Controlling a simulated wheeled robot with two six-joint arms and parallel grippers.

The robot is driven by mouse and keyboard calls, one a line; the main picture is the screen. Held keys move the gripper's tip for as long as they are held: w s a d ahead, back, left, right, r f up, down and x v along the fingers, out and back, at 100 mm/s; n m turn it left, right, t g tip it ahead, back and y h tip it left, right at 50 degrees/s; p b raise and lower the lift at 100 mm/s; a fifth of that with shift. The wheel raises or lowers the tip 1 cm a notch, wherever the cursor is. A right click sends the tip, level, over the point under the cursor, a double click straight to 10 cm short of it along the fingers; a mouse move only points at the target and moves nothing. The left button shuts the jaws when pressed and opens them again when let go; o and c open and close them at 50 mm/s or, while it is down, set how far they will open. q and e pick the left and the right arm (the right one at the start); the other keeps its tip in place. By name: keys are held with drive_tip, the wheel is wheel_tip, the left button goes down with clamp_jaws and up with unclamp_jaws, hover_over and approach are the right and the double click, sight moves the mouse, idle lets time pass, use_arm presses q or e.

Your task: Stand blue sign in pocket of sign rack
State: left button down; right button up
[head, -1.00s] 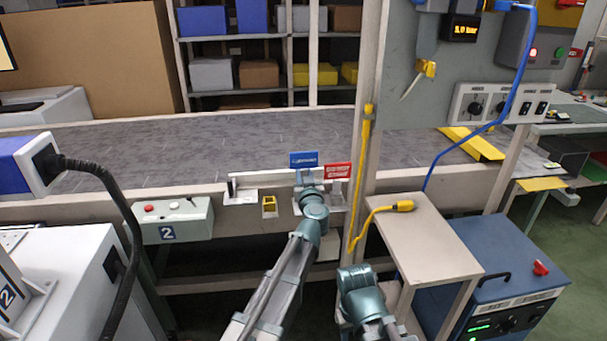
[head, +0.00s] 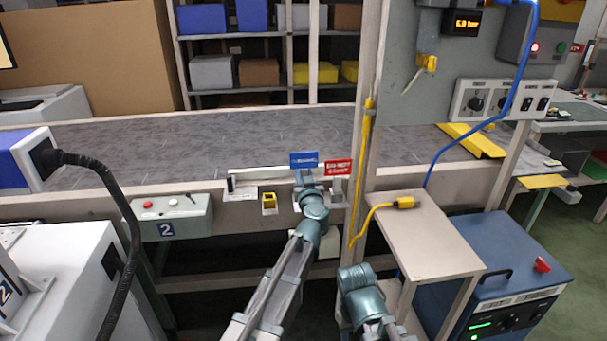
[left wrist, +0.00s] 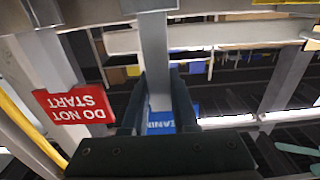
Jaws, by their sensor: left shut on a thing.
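The blue sign (head: 304,160) is upright above the right part of the pale sign rack (head: 258,183), just left of the red sign (head: 338,168). My left gripper (head: 306,179) is shut on the blue sign's grey stem, below its plate. In the left wrist view, the stem runs between the fingers (left wrist: 157,100), and the blue plate (left wrist: 178,121) is partly hidden behind them. The red sign (left wrist: 75,107) appears upside down at left there. I cannot tell whether the stem's foot is inside a pocket. My right gripper is not visible; only part of that arm shows.
A post with a yellow cable (head: 364,150) stands just right of the red sign. A yellow holder (head: 269,203) and a control box (head: 172,217) are on the conveyor's front at left. A small table (head: 420,240) stands at right.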

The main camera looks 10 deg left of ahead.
use_arm(q)
drive_tip(key=shift+f+b, duration=1.55)
drive_tip(key=shift+f, duration=0.15)
drive_tip(key=c, duration=0.6)
unclamp_jaws()
drive_tip(key=shift+s, duration=0.1)
drive_tip(key=v, duration=1.3)
drive_tip(key=shift+s+d, duration=0.15)
drive_tip(key=shift+s, duration=0.15)
drive_tip(key=shift+r, duration=0.15)
